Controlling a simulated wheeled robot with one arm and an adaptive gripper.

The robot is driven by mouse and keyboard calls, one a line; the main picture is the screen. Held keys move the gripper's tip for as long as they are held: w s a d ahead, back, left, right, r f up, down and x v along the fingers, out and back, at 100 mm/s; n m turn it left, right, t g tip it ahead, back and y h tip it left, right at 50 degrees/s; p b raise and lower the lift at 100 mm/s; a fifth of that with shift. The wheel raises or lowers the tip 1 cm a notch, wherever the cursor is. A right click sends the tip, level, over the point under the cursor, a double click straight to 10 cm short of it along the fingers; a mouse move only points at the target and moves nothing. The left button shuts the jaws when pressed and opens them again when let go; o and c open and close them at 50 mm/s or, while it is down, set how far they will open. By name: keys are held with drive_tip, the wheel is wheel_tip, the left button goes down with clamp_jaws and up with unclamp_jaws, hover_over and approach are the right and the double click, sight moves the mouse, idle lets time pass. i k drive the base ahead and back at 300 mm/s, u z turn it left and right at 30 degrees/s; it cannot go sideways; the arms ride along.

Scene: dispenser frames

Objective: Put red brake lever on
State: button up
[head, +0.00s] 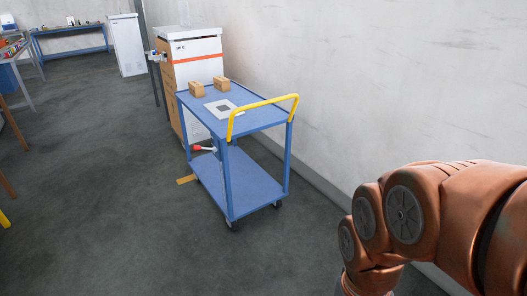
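A blue cart (262,186) with two shelves and a yellow handle (265,105) stands by the wall in the head view. My copper-coloured arm fills the lower right, well apart from the cart. My gripper is not in view.
Two small brown boxes (221,83) and a white plate with a dark square (222,107) lie on the cart's top. A white and orange cabinet (198,62) stands behind it.

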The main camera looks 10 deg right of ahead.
sight(197, 147)
drive_tip(key=u, duration=0.1)
drive_tip(key=i, duration=0.4)
drive_tip(key=u, duration=0.75)
drive_tip(key=i, duration=2.1)
drive_tip(key=u, duration=0.2)
